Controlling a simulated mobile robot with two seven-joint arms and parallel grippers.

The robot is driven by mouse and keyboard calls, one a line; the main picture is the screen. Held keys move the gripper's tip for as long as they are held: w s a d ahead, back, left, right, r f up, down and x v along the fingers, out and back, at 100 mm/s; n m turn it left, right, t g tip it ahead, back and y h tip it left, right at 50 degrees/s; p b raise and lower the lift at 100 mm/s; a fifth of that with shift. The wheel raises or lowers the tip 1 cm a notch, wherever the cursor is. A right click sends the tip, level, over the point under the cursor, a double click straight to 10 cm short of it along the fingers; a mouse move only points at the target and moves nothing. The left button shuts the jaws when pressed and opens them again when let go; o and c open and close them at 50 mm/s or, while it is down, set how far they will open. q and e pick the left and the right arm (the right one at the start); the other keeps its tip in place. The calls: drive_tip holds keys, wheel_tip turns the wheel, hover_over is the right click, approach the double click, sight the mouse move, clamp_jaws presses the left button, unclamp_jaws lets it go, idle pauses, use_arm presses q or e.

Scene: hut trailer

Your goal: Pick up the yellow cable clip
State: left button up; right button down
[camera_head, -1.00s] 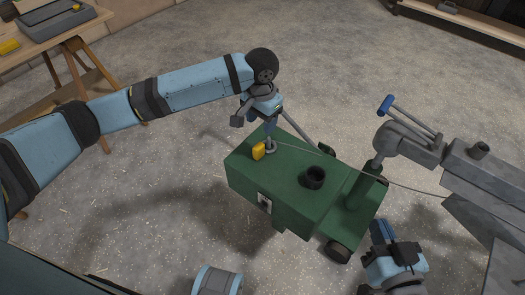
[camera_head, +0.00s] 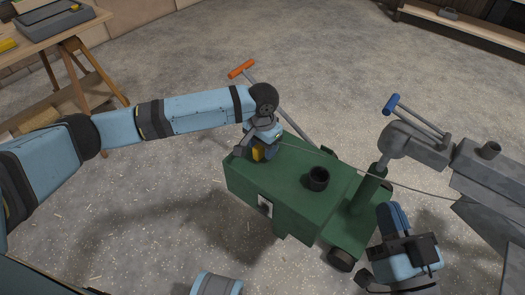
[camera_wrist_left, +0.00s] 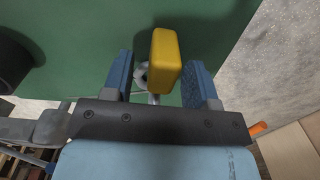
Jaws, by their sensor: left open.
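The yellow cable clip (camera_head: 258,153) is a small rounded block at the far left end of the top of the green box-shaped housing (camera_head: 290,182). In the left wrist view the clip (camera_wrist_left: 165,60) stands between the two blue fingers of my left gripper (camera_wrist_left: 160,78), with a visible gap on the left and a narrower one on the right. My left gripper (camera_head: 256,150) is open and low over the clip, partly covering it in the head view. A metal fitting sits just beside the clip. My right gripper (camera_head: 392,225) is at lower right, empty as far as shows; its finger gap is unclear.
A black cup-like socket (camera_head: 318,178) stands on the housing. A blue-handled lever (camera_head: 391,104) and an orange-handled bar (camera_head: 241,69) are nearby. A wooden workbench (camera_head: 75,45) stands at upper left.

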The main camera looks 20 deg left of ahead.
use_arm(q)
clamp_jaws()
